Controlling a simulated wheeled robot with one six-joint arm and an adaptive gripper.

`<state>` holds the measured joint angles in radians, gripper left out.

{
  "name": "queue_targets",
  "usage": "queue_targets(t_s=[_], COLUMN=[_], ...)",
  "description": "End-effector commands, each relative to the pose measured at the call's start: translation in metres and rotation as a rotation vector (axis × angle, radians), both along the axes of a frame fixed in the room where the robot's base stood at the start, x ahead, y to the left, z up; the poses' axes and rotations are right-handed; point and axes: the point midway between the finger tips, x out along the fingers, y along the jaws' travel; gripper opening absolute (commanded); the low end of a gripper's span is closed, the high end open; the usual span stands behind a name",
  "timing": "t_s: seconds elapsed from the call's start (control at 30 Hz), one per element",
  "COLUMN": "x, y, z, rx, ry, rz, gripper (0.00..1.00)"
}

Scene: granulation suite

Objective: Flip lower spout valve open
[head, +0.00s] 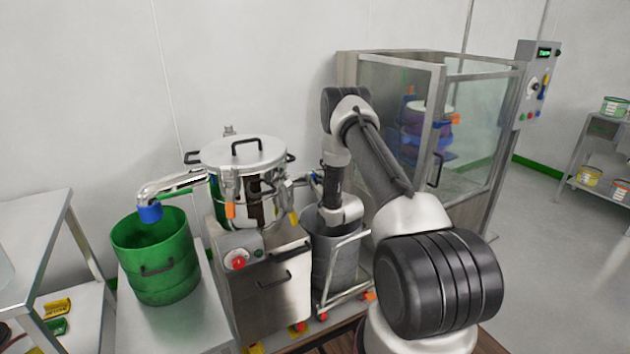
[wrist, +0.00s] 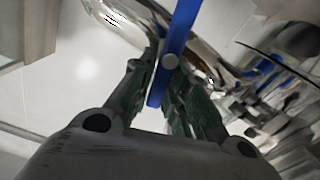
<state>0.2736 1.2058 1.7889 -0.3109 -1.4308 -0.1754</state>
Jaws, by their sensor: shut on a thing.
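A blue lever (wrist: 178,45), apparently the spout valve handle, crosses the top middle of the wrist view, with a round grey pivot or bolt on it. A curved shiny steel pipe (wrist: 125,25) runs behind it. My gripper (wrist: 168,65) has its two dark fingers on either side of the lever and is shut on it. In the head view, my wrist reaches down beside the right side of the lidded steel vessel (head: 243,155), above a grey bin. The fingers are hard to make out there, and a small bit of blue (head: 313,177) shows near them.
A green drum (head: 157,262) stands at the left under a steel spout (head: 170,187) with a blue end. The grey bin (head: 330,262) sits in a wheeled frame below my wrist. A glass-walled cabinet (head: 480,120) stands behind my arm. Open floor lies at the right.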

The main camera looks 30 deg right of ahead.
Motion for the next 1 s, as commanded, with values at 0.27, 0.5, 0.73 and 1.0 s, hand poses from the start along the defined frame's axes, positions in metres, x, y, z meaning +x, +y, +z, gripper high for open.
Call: queue_targets(t_s=[0.27, 0.5, 0.73, 1.0], x=[0.000, -0.001, -0.001, -0.001], y=[0.007, 0.012, 0.017, 0.020], z=[-0.003, -0.006, -0.011, -0.017], rx=[-0.258, -0.485, -0.703, -0.956], ry=[-0.009, -0.016, -0.024, -0.032], rz=[0.000, 0.001, 0.002, 0.001], gripper=[0.00, 0.00, 0.00, 0.00])
